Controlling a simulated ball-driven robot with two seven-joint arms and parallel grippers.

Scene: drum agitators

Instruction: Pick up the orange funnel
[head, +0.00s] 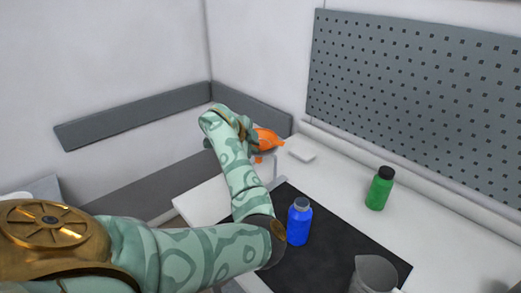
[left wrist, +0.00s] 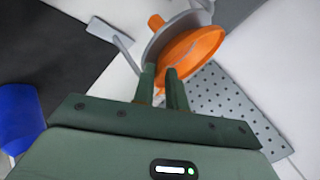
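The orange funnel (head: 267,139) is at the far left of the white table, partly hidden behind my left gripper in the head view. In the left wrist view the funnel (left wrist: 193,55) shows its wide orange rim, next to a grey ring-shaped holder (left wrist: 170,34) with arms. My left gripper (left wrist: 161,72) has its two dark green fingers close together, with the near edge of the funnel's rim between their tips. It looks shut on that rim. Whether the funnel is clear of the holder cannot be told. My right gripper is not in view.
A blue bottle (head: 299,224) stands on the black mat (head: 345,243), close to my left arm. A green bottle (head: 380,188) stands farther right. A grey jug (head: 374,274) is at the front. A small white block (head: 300,149) lies near the back wall, under the pegboard (head: 415,80).

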